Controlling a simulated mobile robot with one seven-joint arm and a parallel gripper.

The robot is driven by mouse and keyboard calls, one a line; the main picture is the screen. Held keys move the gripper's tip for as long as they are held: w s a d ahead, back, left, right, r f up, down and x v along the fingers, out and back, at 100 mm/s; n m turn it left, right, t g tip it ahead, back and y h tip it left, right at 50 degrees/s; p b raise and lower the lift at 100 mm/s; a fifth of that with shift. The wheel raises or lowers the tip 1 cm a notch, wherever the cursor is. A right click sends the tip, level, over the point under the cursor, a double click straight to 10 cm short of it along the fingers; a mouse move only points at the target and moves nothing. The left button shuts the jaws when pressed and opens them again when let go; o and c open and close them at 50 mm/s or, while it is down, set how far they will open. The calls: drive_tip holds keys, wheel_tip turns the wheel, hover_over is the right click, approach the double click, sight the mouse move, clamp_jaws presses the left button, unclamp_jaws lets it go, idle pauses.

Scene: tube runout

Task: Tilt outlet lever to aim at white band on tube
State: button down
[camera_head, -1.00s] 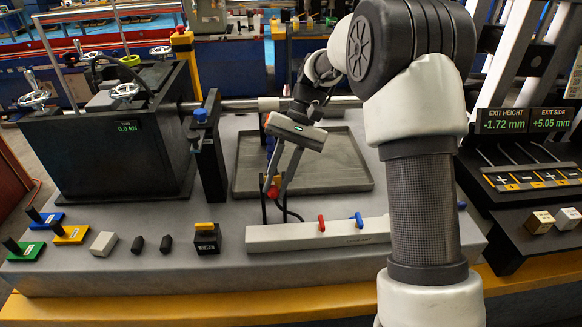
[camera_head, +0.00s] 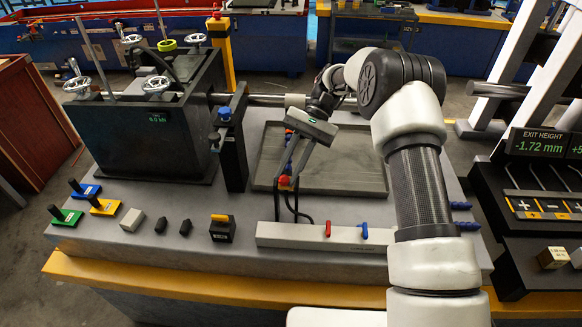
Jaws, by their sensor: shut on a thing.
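A shiny metal tube (camera_head: 262,99) runs level from the dark tank on the left toward the right, at the back of the bench. A whitish band (camera_head: 295,100) sits around it, just left of my arm's wrist. My gripper (camera_head: 286,182) points down at the front left of the grey tray, its fingers shut on a small red-orange piece (camera_head: 284,181) with black hoses below it. This piece looks like the outlet lever, but the fingers partly hide it. Blue segments (camera_head: 289,163) show between the fingers. I cannot tell where the outlet aims.
The grey tray (camera_head: 350,187) lies empty beneath the tube. A black post with a blue knob (camera_head: 225,113) stands left of it. A pale manifold (camera_head: 290,235) with red and blue levers lies in front. Coloured blocks line the front left. A readout (camera_head: 540,143) shows exit height -1.72 mm.

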drive_tip(key=shift+w+r+g, duration=0.1)
drive_tip(key=shift+w+g, duration=0.2)
drive_tip(key=shift+g, duration=0.1)
drive_tip(key=shift+w+p, duration=0.15)
drive_tip(key=shift+p, duration=0.15)
drive_tip(key=c, duration=1.6)
unclamp_jaws()
drive_tip(key=shift+r, duration=0.1)
wheel_tip(320, 180, up, 10)
drive_tip(key=shift+p, duration=0.35)
